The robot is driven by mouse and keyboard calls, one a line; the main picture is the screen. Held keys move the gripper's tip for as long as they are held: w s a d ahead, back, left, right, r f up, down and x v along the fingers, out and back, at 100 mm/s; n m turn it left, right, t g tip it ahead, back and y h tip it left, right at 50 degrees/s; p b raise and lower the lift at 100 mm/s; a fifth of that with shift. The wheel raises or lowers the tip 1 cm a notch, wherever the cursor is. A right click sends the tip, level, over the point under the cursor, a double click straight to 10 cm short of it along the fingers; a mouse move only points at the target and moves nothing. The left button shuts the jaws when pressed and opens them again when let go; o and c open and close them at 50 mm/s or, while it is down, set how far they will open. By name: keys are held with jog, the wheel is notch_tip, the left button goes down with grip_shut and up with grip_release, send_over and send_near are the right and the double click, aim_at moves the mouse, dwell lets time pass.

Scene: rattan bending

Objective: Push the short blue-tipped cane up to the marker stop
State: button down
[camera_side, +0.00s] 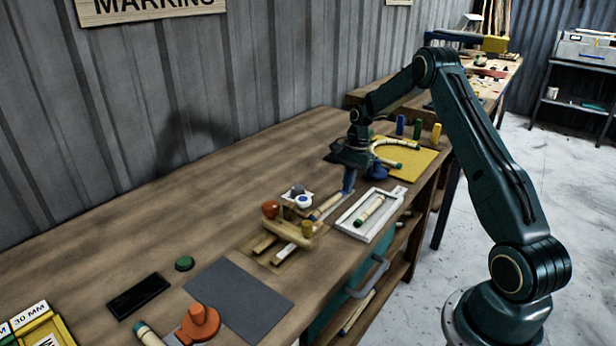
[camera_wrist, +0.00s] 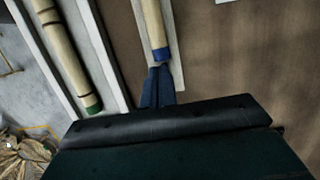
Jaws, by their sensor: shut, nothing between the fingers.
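The short blue-tipped cane (camera_side: 325,208) lies in a pale channel; its blue end (camera_wrist: 161,54) faces my gripper in the wrist view. My gripper (camera_wrist: 159,72) is shut and empty, its blue fingertips right at the blue end. I cannot tell whether they touch. In the side view my gripper (camera_side: 346,190) points down at the cane's near-tray end. The cane's other end runs toward a wooden fixture (camera_side: 290,228) with an orange knob (camera_side: 270,209), on the work table. Which part is the marker stop is not clear.
A white tray (camera_side: 345,222) with a green-tipped cane (camera_side: 369,210) lies close beside the channel. A yellow board (camera_side: 420,165) with a curved cane and pegs is behind my gripper. A grey mat (camera_side: 240,298) and a black pad (camera_side: 138,296) lie at the front left.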

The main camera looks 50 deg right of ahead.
aim_at(336, 198)
jog(key=shift+a, duration=0.1)
jog(key=shift+a, duration=3.6)
jog(key=shift+d, duration=0.15)
jog(key=shift+d, duration=0.65)
jog(key=d, duration=0.1)
jog(key=d+r, duration=0.1)
jog(key=d, duration=0.1)
jog(key=shift+w, duration=0.1)
jog(key=v, duration=0.9)
